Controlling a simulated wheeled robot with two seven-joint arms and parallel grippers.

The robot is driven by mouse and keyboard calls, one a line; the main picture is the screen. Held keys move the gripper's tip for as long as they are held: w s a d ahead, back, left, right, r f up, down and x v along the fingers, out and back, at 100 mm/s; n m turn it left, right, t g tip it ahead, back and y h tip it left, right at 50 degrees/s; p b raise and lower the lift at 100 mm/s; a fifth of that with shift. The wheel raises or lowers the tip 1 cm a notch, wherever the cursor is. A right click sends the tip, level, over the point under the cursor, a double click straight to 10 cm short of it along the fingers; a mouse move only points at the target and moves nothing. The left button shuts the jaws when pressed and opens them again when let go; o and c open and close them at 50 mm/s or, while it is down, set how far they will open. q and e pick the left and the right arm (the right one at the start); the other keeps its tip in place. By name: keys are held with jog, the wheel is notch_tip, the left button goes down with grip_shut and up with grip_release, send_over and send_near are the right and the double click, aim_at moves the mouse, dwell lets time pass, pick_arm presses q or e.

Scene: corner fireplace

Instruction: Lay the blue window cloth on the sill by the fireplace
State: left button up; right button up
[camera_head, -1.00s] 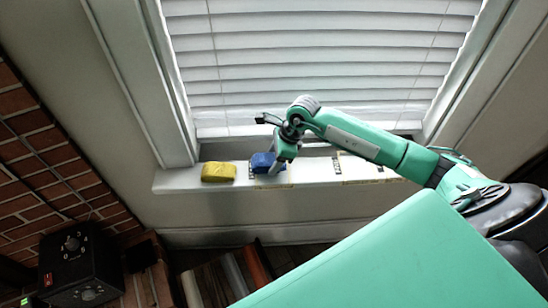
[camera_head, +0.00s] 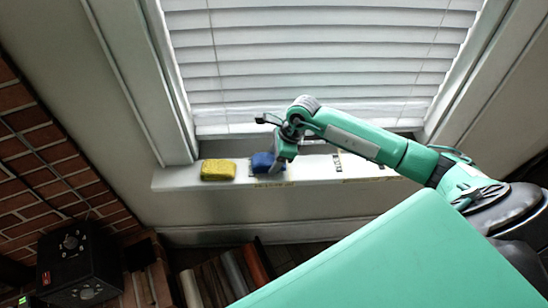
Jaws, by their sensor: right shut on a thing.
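The blue window cloth (camera_head: 262,162) is a small folded bundle at the white window sill (camera_head: 310,172). My right gripper (camera_head: 277,165) reaches in from the right, points down and is shut on the cloth's right side. The cloth looks to be at the sill surface, but I cannot tell whether it rests there or is held just above. My right arm's wrist hides part of the sill behind it. My left gripper is not in view.
A yellow folded cloth (camera_head: 218,170) lies on the sill just left of the blue one. Dark-marked labels lie along the sill to the right. White blinds (camera_head: 320,65) hang behind. A brick fireplace (camera_head: 40,150) and a black box (camera_head: 75,262) are at left.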

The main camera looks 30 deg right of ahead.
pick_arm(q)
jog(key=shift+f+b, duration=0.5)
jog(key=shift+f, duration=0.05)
pick_arm(e)
jog(key=shift+f, duration=0.6)
jog(key=o, duration=1)
jog(key=shift+c, duration=0.2)
jog(key=shift+d+r, duration=0.25)
jog(key=shift+r, duration=0.2)
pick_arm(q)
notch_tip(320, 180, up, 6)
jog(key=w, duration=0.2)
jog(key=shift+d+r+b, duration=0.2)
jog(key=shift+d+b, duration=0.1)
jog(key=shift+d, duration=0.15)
pick_arm(e)
jog(key=v, duration=1.3)
jog(key=shift+a, duration=0.15)
jog(key=shift+s+a, duration=0.1)
